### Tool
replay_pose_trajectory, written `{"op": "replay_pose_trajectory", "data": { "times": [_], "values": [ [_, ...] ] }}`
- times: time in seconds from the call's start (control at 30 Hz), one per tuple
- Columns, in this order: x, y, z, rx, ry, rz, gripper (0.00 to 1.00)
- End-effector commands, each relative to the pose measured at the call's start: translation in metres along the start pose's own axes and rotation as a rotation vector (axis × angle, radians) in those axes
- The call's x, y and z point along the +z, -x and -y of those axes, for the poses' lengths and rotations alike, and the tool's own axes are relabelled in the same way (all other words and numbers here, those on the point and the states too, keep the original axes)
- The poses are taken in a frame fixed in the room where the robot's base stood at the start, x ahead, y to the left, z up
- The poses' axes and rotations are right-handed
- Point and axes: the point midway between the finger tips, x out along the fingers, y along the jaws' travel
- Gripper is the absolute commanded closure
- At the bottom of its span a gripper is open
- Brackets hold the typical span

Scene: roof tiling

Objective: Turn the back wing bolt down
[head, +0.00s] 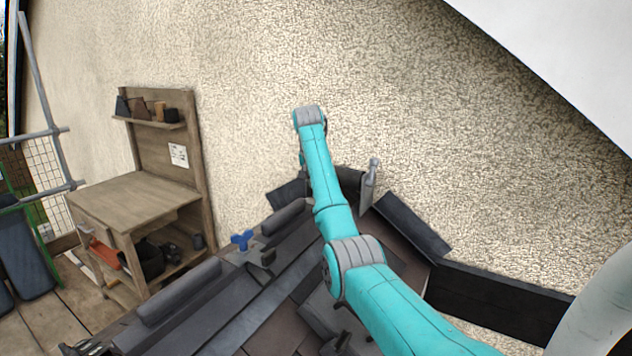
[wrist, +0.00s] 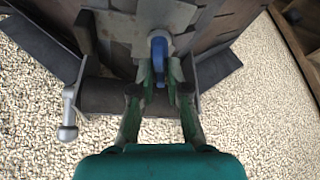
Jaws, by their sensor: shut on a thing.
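In the wrist view, the back wing bolt (wrist: 158,52) is blue and stands with its wing edge-on to the camera, on a pale grey bracket plate (wrist: 125,30). My gripper (wrist: 160,72) has its two green fingers on either side of the blue wing, shut on it. In the head view my arm reaches toward the wall end of the roof, and the gripper and this bolt are hidden behind the arm. Another blue wing bolt (head: 242,240) stands apart from my gripper, nearer and to the left, on a dark clamp.
Dark ridge pieces (head: 180,290) lie along the roof. A grey upright tool-like piece (head: 371,182) stands right of my arm, close to it. A rough wall (head: 430,110) rises behind. A wooden bench (head: 140,200) stands at left.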

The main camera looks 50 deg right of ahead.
Motion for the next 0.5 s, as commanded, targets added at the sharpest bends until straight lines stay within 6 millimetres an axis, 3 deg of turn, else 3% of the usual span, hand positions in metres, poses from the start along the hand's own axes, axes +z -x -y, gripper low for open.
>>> {"op": "replay_pose_trajectory", "data": {
  "times": [0.5],
  "values": [
    [-0.0014,0.0007,0.0026,0.177,-0.429,-0.002,1.0]
  ]
}}
